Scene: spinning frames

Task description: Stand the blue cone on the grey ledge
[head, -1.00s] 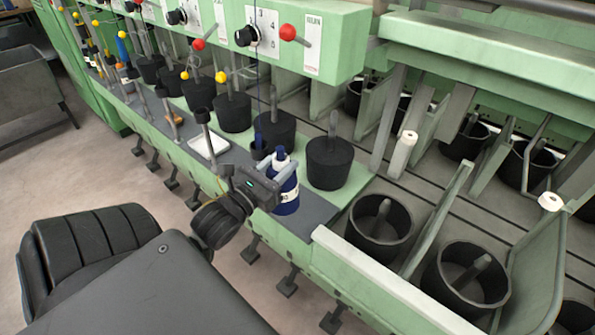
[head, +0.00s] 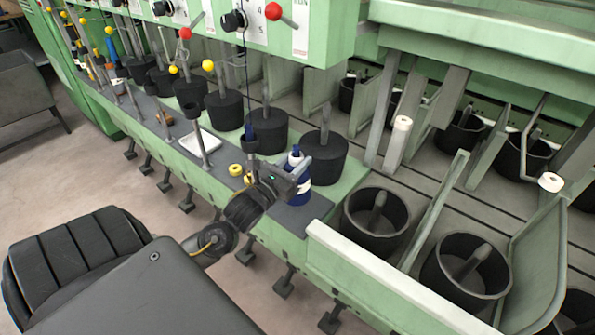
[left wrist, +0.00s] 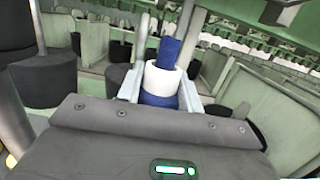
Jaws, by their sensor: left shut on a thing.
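The blue cone (head: 298,193) has a white band and a narrow blue top, and looks upright near the right end of the grey ledge (head: 312,209). My left gripper (head: 296,175) is shut on it. In the left wrist view the cone (left wrist: 158,101) sits between the two fingers of my left gripper (left wrist: 160,92), its lower part hidden behind the gripper body. The head view does not show clearly whether its base touches the ledge. My right gripper is not in view.
A black can (head: 323,160) stands just behind the cone. Open black cans (head: 375,220) stand to the right.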

